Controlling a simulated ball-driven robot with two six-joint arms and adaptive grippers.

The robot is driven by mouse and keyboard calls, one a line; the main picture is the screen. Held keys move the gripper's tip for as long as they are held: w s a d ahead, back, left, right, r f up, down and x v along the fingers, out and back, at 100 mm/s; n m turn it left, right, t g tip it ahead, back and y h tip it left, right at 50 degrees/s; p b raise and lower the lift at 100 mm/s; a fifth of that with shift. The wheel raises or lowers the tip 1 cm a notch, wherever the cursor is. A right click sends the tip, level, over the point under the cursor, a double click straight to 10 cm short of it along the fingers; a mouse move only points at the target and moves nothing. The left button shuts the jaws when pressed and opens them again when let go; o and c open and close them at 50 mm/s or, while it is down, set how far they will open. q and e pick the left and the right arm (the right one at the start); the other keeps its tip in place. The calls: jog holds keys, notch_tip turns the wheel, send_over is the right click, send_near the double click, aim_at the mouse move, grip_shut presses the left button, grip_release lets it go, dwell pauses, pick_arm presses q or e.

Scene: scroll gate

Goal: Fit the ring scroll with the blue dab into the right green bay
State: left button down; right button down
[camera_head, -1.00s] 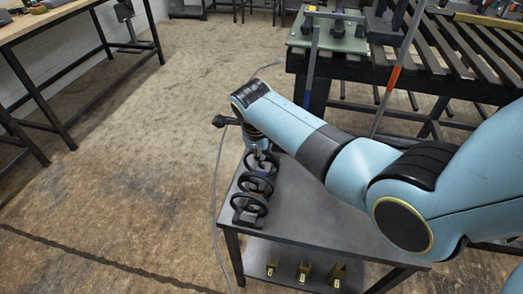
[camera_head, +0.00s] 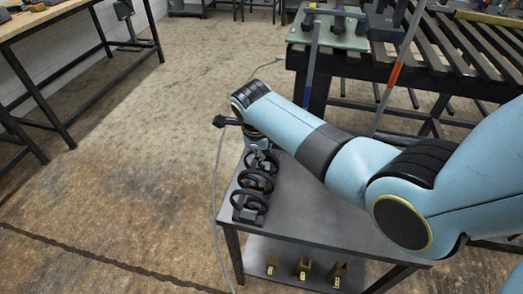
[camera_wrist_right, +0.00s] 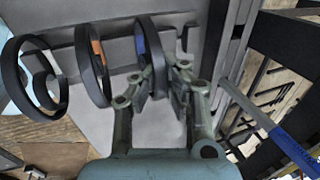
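In the right wrist view the ring scroll with the blue dab (camera_wrist_right: 155,50) is a dark upright ring, the rightmost of three. In the head view the gripper (camera_head: 258,149) is at the far ring of the row, partly hidden by my wrist. My left gripper is not in view. A pale green plate (camera_head: 347,39) with dark posts lies at the top, cut by the picture edge; its bays are not clear.
A ring with an orange dab (camera_wrist_right: 97,50) and a plain dark ring (camera_wrist_right: 22,75) stand beside it. They share a dark table (camera_head: 300,215) whose right part looks clear. Brass brackets (camera_head: 304,269) sit on its lower shelf. A slatted bench (camera_head: 460,50) stands behind.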

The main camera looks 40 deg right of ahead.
jog(key=shift+f+b, duration=0.3)
jog(key=shift+f, duration=0.15)
jog(key=c, duration=1.4)
grip_release()
